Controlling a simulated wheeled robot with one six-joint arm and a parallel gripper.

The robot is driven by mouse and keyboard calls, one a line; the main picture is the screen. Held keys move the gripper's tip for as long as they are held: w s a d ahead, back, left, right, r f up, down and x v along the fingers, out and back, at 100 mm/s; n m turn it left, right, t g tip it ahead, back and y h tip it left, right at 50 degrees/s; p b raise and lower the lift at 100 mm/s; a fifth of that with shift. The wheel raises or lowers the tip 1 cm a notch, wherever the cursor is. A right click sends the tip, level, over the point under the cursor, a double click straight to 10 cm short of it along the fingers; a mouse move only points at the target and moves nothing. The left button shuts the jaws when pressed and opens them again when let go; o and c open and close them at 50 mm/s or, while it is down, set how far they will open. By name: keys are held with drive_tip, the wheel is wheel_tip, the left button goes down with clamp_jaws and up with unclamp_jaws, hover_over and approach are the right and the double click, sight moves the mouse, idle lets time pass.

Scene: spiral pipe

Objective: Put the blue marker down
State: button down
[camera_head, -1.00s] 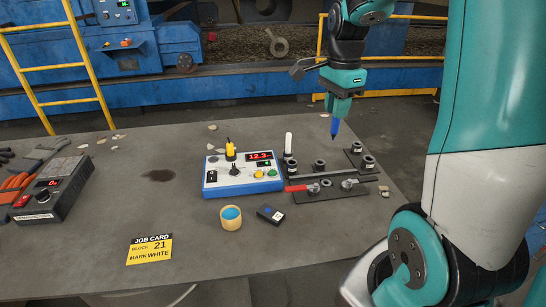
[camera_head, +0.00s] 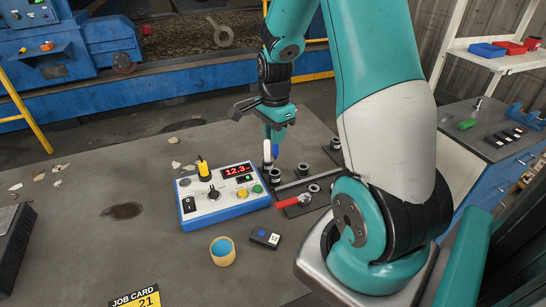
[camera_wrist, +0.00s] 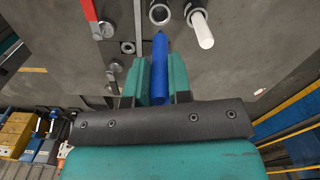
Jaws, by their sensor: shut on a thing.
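My gripper (camera_head: 275,130) is shut on the blue marker (camera_wrist: 160,65) and holds it between its teal fingers. In the wrist view the marker points away from the gripper. In the head view only a small blue part shows below the fingers, close to the white marker. The white marker (camera_head: 267,150) stands in a dark round holder; it also shows in the wrist view (camera_wrist: 203,30), to the right of the blue marker. An empty ring-shaped holder (camera_wrist: 159,13) lies just beyond the blue marker's tip in the wrist view. I cannot tell whether the tip touches anything.
A blue-and-white control box (camera_head: 222,197) with a red display stands left of the holders. A red-handled clamp (camera_head: 292,201), a small black box (camera_head: 265,238) and a tan cup (camera_head: 222,251) are nearby. The table's left middle is mostly clear around a dark stain (camera_head: 122,211).

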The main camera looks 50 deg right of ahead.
sight(274, 154)
wheel_tip(274, 154, down, 8)
drive_tip(key=shift+f+p, duration=0.2)
drive_tip(key=shift+p, duration=0.25)
drive_tip(key=shift+f, duration=0.1)
drive_tip(key=c, duration=1.1)
unclamp_jaws()
drive_tip(key=shift+o, duration=0.2)
